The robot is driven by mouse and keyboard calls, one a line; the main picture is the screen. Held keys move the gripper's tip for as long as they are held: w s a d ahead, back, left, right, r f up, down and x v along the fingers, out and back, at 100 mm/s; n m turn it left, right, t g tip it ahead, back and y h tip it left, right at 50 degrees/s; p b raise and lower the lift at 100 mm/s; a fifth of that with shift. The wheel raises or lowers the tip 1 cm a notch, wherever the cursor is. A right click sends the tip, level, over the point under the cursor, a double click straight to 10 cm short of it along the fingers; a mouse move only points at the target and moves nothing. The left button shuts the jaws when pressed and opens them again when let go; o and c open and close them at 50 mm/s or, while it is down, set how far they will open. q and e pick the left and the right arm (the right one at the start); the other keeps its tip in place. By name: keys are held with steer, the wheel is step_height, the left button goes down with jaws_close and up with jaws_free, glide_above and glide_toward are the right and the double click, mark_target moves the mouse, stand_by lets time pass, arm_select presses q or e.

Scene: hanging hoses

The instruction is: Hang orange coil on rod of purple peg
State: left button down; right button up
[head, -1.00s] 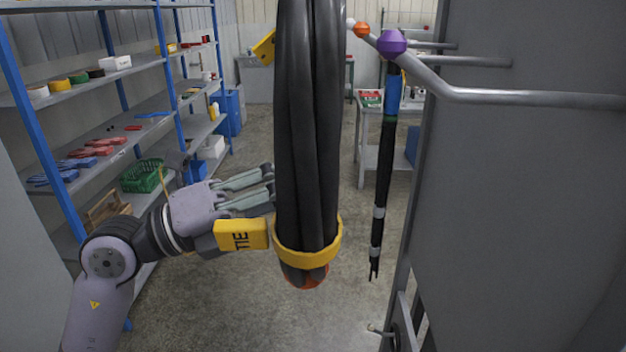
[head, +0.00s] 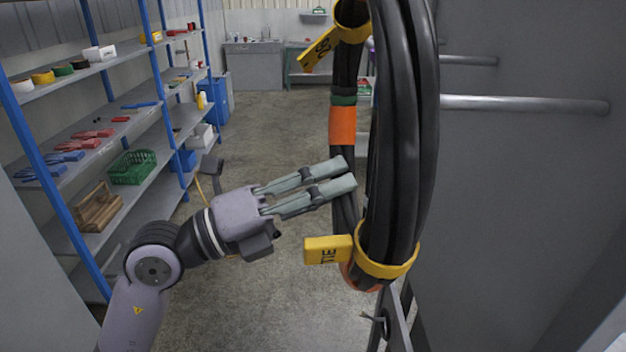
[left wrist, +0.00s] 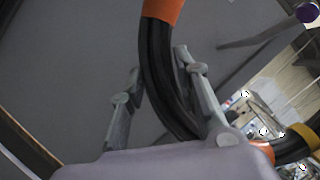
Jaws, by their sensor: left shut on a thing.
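The orange coil (head: 403,120) is a loop of black hose with orange bands and yellow ties; it hangs upright in front of the wall. My left gripper (head: 346,173) reaches in from the left and is shut on the coil's left side, below an orange band. In the left wrist view, the hose (left wrist: 160,65) runs between the fingers (left wrist: 158,62). The purple peg (left wrist: 307,12) shows as a purple ball on a grey rod (left wrist: 262,38) at top right there. My right gripper is not in view.
Grey rods (head: 525,103) stick out of a large grey panel (head: 530,200) at right. Blue-framed shelves (head: 150,110) with small items, including a green basket (head: 132,167), stand at left. The floor between is clear.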

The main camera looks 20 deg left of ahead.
arm_select(q)
steer(key=w+d+f, duration=0.3)
steer(key=d+f, duration=0.1)
steer(key=d, duration=0.6)
steer(key=shift+w+d+f+b, duration=0.2)
steer(key=shift+d+f+b, duration=0.1)
steer(key=shift+f, duration=0.1)
stand_by(0.8)
